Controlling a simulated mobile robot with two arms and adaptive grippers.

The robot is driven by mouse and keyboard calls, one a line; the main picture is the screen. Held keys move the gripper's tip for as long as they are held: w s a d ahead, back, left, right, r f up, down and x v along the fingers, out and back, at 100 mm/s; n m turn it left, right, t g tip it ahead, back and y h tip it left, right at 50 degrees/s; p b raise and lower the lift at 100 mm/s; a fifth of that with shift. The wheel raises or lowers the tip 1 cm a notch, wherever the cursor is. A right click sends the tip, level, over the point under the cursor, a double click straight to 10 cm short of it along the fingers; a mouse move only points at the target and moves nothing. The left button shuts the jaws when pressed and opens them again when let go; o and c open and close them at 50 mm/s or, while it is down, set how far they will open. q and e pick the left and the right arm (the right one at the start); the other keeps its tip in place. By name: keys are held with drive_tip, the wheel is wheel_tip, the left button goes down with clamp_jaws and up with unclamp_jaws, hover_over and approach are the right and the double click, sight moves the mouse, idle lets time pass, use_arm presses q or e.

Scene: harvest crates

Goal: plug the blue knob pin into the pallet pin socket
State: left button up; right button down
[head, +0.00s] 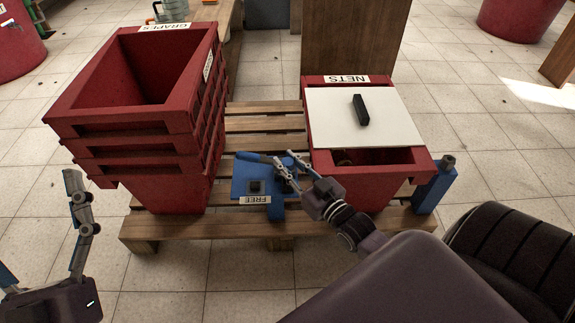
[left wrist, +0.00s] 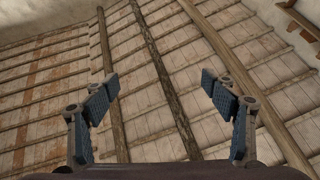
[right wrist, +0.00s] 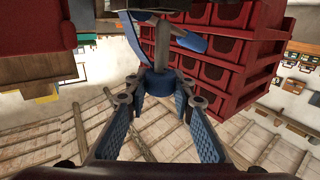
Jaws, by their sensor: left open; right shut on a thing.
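My right gripper (head: 284,166) is over the pallet, above the right part of a blue plate marked FREE (head: 240,184). It is shut on the blue knob pin; the right wrist view shows the blue knob (right wrist: 160,83) between the fingertips and a grey shaft (right wrist: 162,45) pointing away from the hand. In the head view the fingers mostly hide the pin. The FREE plate bears a small dark square piece (head: 256,187). I cannot tell whether this is the socket, or whether the shaft touches anything. My left gripper (head: 80,205) is open and empty at the left.
A stack of red GRAPES crates (head: 135,140) stands left on the wooden pallet (head: 265,120). A red NETS crate (head: 375,187) with a white lid (head: 340,115) stands close on the right. A blue post (head: 432,190) with a dark top stands at the pallet's right corner.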

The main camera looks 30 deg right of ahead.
wheel_tip(320, 180, up, 4)
drive_tip(key=shift+p, duration=0.75)
use_arm(q)
drive_tip(key=w+a+f+g+y+p, duration=0.1)
drive_tip(key=w+f+g+y+p, duration=0.15)
drive_tip(key=f+g, duration=0.9)
use_arm(e)
wheel_tip(320, 180, up, 4)
drive_tip(key=shift+f+b, duration=0.1)
drive_tip(key=shift+b, duration=0.3)
wheel_tip(320, 180, up, 4)
drive_tip(key=p, duration=0.2)
wheel_tip(320, 180, up, 4)
drive_tip(key=p, duration=0.1)
hover_over(288, 161)
use_arm(q)
drive_tip(key=s+a+f+g+y, duration=0.1)
drive_tip(key=s+a+f+g, duration=0.1)
drive_tip(key=s+f, duration=0.4)
drive_tip(key=s+a+f+g+y, duration=0.2)
drive_tip(key=s+a+f+g, duration=0.1)
drive_tip(key=f, duration=0.9)
drive_tip(key=shift+s+a+f+n+g, duration=0.2)
drive_tip(key=shift+s+n+g, duration=0.25)
drive_tip(key=shift+s, duration=0.95)
use_arm(e)
drive_tip(key=shift+a, duration=0.1)
use_arm(q)
drive_tip(key=shift+s, duration=0.1)
